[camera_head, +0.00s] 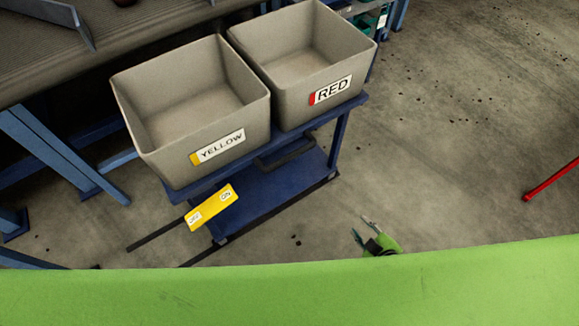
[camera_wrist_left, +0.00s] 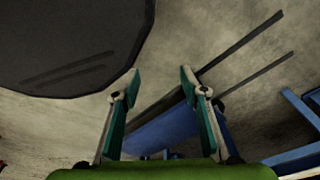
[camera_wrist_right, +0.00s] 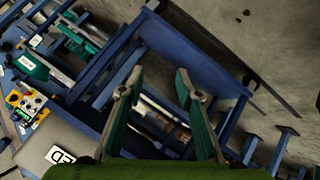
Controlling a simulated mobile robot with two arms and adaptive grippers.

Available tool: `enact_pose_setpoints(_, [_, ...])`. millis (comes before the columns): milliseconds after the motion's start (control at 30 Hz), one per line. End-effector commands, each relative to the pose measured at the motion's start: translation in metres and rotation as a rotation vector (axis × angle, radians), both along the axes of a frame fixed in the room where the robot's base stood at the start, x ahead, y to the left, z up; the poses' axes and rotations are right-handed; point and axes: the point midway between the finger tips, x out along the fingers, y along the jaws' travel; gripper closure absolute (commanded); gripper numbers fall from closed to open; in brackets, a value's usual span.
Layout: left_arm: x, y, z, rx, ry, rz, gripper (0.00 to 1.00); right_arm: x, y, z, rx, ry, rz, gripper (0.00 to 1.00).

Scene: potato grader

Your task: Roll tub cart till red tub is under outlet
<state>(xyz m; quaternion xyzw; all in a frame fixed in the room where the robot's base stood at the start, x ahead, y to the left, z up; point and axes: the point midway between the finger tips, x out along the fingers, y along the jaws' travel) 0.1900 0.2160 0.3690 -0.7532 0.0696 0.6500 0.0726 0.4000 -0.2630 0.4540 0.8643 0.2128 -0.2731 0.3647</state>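The blue cart (camera_head: 270,197) carries two grey, empty open tubs side by side. The tub labelled YELLOW (camera_head: 145,135) is at the left, and the tub labelled RED (camera_head: 290,105) is at the right. A dark handle-like bar (camera_head: 287,153) shows below them on the cart's near side. My right gripper (camera_head: 364,230) is open and empty, right of the cart's near corner and apart from it. Its fingers also show open in the right wrist view (camera_wrist_right: 157,80). My left gripper (camera_wrist_left: 160,80) is open and empty in its wrist view; it is hidden in the head view. I cannot identify the outlet.
A belt-like surface (camera_head: 30,50) on blue legs (camera_head: 50,145) stands at the left. Dark rails (camera_head: 158,233) run on the floor beside a yellow labelled plate (camera_head: 211,207). A red bar (camera_head: 552,181) is at the far right. Floor right of the cart is mostly clear.

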Motion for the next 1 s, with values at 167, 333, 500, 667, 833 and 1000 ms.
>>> enact_pose_setpoints(167, [0.037, -0.006, -0.028, -0.004, -0.027, 0.006, 0.60, 0.080, 0.024, 0.038, -0.110, -0.358, 0.275, 0.68])
enact_pose_setpoints(333, [0.064, -0.010, -0.033, -0.007, -0.050, 0.011, 0.60, 0.112, 0.062, 0.092, -0.216, -0.696, 0.520, 0.68])
enact_pose_setpoints(500, [0.083, -0.013, -0.029, -0.009, -0.068, 0.015, 0.60, 0.109, 0.097, 0.136, -0.303, -0.988, 0.720, 0.68])
enact_pose_setpoints(667, [0.090, -0.014, -0.022, -0.010, -0.077, 0.017, 0.60, 0.097, 0.116, 0.161, -0.347, -1.153, 0.822, 0.68])
enact_pose_setpoints(833, [0.092, -0.014, -0.017, -0.009, -0.078, 0.017, 0.60, 0.094, 0.124, 0.172, -0.357, -1.205, 0.852, 0.68])
enact_pose_setpoints(1000, [0.091, -0.014, -0.018, -0.009, -0.077, 0.017, 0.60, 0.108, 0.142, 0.178, -0.356, -1.206, 0.849, 0.68])
